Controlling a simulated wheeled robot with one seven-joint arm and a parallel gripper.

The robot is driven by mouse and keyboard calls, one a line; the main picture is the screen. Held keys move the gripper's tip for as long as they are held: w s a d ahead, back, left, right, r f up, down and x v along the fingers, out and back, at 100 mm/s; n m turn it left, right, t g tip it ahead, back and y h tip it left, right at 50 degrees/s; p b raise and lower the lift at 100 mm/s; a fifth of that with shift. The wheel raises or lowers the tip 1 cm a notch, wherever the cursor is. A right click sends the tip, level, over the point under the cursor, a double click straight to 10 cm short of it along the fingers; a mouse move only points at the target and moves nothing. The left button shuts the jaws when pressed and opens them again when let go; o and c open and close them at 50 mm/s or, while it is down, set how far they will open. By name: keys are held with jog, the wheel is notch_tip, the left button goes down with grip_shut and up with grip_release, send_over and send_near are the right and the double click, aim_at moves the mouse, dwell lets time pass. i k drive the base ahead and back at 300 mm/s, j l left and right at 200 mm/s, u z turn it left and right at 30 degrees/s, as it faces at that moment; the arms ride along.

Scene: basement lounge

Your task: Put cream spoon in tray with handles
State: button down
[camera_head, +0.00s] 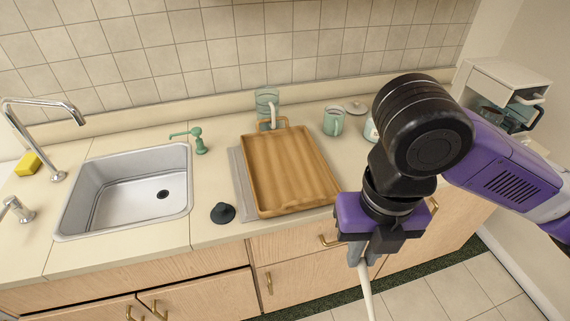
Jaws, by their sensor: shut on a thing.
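My gripper (364,256) is in front of the counter at the lower right, pointing down. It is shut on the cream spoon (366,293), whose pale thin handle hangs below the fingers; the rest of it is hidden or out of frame. The wooden tray with handles (284,173) lies on the counter, left of and behind my gripper. Its bare inside is empty, and a brass-coloured handle shows at its far end. The spoon is apart from the tray, in front of the counter's edge.
A steel sink (125,190) is at the left. A black stopper-like object (223,213) lies in front of the tray's left side. Cabinets (215,298) are below.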

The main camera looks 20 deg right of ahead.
aim_at(293, 184)
jog(key=i, duration=1.45)
